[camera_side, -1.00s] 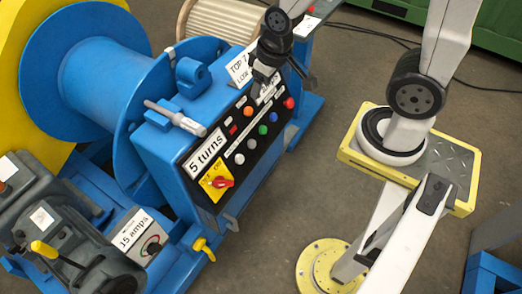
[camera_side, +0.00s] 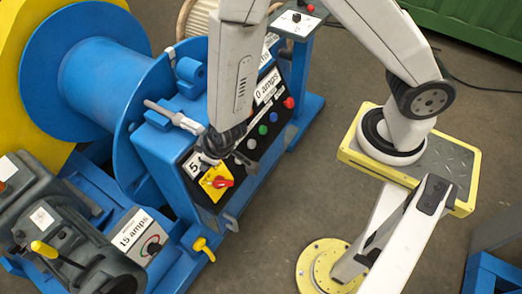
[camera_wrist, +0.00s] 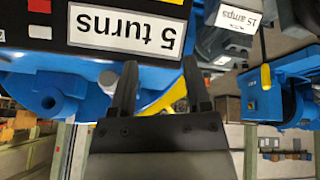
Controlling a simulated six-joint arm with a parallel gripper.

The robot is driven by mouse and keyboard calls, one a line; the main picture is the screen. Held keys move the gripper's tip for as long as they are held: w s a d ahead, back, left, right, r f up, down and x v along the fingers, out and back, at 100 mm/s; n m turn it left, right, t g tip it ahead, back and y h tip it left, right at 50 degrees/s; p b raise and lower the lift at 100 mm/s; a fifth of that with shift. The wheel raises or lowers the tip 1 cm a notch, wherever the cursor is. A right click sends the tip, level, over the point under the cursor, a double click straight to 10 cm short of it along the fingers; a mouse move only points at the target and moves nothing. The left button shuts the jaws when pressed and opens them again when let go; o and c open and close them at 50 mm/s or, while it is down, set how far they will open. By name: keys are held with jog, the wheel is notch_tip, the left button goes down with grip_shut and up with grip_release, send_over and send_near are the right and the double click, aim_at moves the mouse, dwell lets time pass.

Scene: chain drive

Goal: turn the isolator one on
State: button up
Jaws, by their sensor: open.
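A red rotary switch (camera_side: 223,182) sits on a yellow plate (camera_side: 208,186) low on the sloping black panel of the blue machine. Its lettering is too small to read, so I cannot confirm it is isolator one. My gripper (camera_side: 210,158) hangs just above this plate in the side view, and its fingers are partly hidden against the dark panel. In the wrist view my gripper (camera_wrist: 158,68) shows two dark fingers spread apart with nothing between them. The "5 turns" label (camera_wrist: 124,32) lies beyond the fingertips there. The red switch does not show in the wrist view.
Coloured push buttons (camera_side: 263,130) run up the panel beside a "0 amps" label (camera_side: 268,86). A grey motor unit with a yellow lever (camera_side: 43,249) and a "15 amps" plate (camera_side: 136,229) stand at lower left. A yellow handle (camera_side: 204,248) sticks out below the panel.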

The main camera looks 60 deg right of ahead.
notch_tip(320, 180, down, 6)
jog(key=s+a+r+n+h, duration=0.1)
jog(key=s+h, duration=0.1)
jog(key=n+t+h, duration=0.2)
jog(key=h, duration=0.1)
send_near(226, 184)
jog(key=x, duration=0.3)
jog(key=shift+s+d+r, duration=0.1)
jog(key=shift+d, duration=0.1)
jog(key=shift+a+x, duration=0.2)
jog(key=shift+x, duration=3.65)
grip_shut()
